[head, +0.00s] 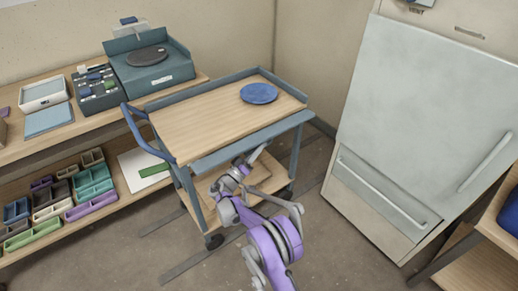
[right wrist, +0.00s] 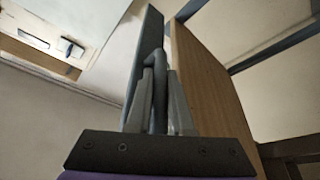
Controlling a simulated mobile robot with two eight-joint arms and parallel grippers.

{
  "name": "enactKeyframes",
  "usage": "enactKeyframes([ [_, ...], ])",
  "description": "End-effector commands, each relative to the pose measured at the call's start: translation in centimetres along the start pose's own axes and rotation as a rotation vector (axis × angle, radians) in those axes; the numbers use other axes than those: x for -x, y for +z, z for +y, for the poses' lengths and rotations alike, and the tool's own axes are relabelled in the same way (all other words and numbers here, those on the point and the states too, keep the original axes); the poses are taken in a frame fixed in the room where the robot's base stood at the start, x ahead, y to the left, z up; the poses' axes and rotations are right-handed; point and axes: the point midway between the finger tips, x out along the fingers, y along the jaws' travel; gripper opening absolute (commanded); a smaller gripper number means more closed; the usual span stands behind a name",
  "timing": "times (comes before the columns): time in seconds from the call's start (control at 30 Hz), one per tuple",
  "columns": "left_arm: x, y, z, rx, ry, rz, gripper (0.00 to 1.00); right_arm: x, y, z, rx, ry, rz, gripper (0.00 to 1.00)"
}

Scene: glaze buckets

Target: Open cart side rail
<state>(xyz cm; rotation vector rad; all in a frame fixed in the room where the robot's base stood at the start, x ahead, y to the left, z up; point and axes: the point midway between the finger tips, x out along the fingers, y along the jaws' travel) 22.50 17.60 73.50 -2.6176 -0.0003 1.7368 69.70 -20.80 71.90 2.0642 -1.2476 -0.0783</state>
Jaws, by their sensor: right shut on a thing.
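The cart (head: 200,115) has a wooden top with a raised grey-blue rim at the back and right. Its near side rail (head: 255,140) is a long grey-blue strip along the front edge, lying outward and no higher than the top. In the right wrist view the rail (right wrist: 147,45) stands beside the wooden board (right wrist: 205,90), with a narrow gap between. My right gripper (head: 254,156) is at the rail's outer side, near its middle. In the right wrist view its fingers (right wrist: 159,85) are shut on a dark curved handle (right wrist: 156,62) on the rail. My left gripper is out of view.
A blue disc (head: 259,93) lies on the cart top. A blue push handle (head: 148,135) is at the cart's left end. A shelf bench (head: 95,128) with trays stands left; a large grey cabinet (head: 420,120) stands right. Floor is clear in front.

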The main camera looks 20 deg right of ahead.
Motion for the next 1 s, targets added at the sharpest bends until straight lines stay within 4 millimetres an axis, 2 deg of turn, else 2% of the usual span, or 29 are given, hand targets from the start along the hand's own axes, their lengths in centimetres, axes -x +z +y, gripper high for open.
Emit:
enactKeyframes([
  [0.43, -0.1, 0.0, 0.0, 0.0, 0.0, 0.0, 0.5, 0.0, -0.2, 0.0, -0.009, 0.003, 0.003, 0.0],
  [0.47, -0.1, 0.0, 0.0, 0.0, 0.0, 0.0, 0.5, 0.0, -0.2, 0.0, -0.009, 0.003, 0.003, 0.23],
  [0.5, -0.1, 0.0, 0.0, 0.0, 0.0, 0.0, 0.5, 0.0, -0.2, 0.0, -0.008, 0.003, 0.003, 0.31],
  [0.53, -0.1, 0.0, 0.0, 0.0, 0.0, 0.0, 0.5, 0.0, -0.1, 0.0, -0.008, 0.003, 0.003, 0.32],
  [0.8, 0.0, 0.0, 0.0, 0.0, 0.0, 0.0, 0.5, 0.3, -0.1, 0.0, -0.008, 0.003, 0.002, 0.32],
  [0.87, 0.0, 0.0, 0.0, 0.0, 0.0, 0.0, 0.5, 0.9, -0.1, -0.1, -0.009, 0.002, 0.002, 0.32],
  [1.0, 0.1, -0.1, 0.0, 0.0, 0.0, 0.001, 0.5, 3.3, -0.2, -0.1, -0.009, 0.001, 0.003, 0.32],
])
